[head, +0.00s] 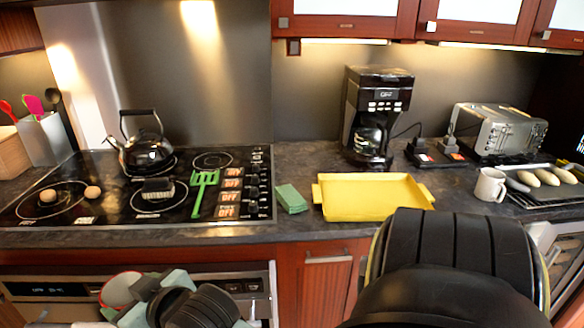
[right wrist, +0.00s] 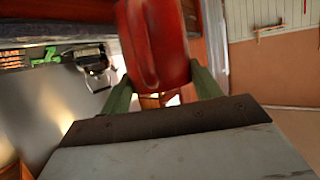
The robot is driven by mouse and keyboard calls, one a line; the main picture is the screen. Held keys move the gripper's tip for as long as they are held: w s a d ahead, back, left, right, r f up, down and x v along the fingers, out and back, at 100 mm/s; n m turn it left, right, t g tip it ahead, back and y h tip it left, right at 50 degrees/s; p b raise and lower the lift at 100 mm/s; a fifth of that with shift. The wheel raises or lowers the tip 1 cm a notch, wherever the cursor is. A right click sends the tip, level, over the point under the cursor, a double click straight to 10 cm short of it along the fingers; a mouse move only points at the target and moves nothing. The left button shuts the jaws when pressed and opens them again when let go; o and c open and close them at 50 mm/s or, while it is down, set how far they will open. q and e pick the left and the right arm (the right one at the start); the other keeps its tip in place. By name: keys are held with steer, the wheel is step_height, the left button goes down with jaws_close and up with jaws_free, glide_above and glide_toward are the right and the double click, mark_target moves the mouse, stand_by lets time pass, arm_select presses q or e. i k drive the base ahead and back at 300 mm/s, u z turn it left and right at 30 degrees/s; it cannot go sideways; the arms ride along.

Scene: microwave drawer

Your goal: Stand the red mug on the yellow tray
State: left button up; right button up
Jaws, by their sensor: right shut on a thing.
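The red mug (head: 121,289) is at the lower left of the head view, in front of the stove, its pale inside and red rim showing. My right gripper (head: 150,298) is shut on it. In the right wrist view the mug's red side (right wrist: 155,45) is between the two green fingers (right wrist: 162,88). Its lower part is hidden in the head view. The yellow tray (head: 372,216) lies empty on the counter, right of the stove and well right of the mug. My left gripper is not in view.
A green sponge (head: 291,199) lies just left of the tray. A coffee maker (head: 377,115) stands behind it and a pale mug (head: 490,185) to its right. A kettle (head: 145,150) and green spatula (head: 203,188) are on the stove (head: 110,212). My dark arm covers the lower right.

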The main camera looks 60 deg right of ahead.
mark_target(352, 202)
steer(key=z, duration=0.8)
steer(key=i, duration=0.9)
steer(key=z, duration=1.2)
steer(key=i, duration=0.2)
steer(key=z, duration=0.1)
